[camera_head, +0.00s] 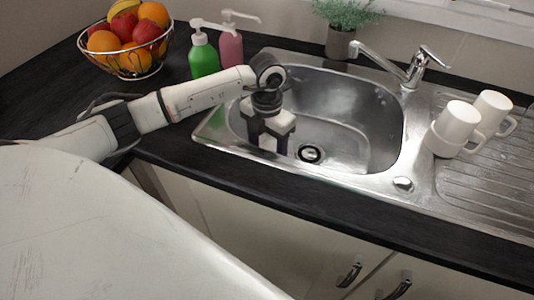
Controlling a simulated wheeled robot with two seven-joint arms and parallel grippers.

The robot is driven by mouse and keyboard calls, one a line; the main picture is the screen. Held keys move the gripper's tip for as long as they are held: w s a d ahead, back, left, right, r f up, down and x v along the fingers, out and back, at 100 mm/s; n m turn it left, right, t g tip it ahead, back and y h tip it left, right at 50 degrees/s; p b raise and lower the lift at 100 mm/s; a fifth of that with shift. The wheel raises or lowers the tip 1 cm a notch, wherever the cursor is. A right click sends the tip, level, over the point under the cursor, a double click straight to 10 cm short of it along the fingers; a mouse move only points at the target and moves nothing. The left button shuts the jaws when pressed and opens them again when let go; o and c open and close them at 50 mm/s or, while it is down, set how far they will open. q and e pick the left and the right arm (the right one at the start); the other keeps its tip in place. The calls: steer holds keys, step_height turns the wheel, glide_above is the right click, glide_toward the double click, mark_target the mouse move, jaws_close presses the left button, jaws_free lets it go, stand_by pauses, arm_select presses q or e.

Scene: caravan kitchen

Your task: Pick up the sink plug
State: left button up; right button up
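A small round silver cap (403,184), which may be the sink plug, sits on the front ledge between basin and drainboard. The basin of the metal sink (345,105) has a dark round drain (310,153) in its floor; I cannot tell whether a plug sits in it. My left gripper (268,146) points down into the left part of the basin, left of the drain and well apart from the silver cap. Its two dark fingers are spread with nothing seen between them. My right gripper is out of view.
A tap (405,70) rises behind the basin. Green (203,60) and pink (230,48) pump bottles, a fruit bowl (130,62) and a potted plant (340,40) stand behind my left arm.

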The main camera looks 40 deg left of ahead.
arm_select(q)
steer(key=shift+f, duration=0.1)
steer(key=c, duration=0.7)
step_height(320, 180, up, 10)
steer(key=shift+f, duration=0.25)
step_height(320, 180, up, 8)
steer(key=p, duration=0.6)
steer(key=shift+f, duration=0.25)
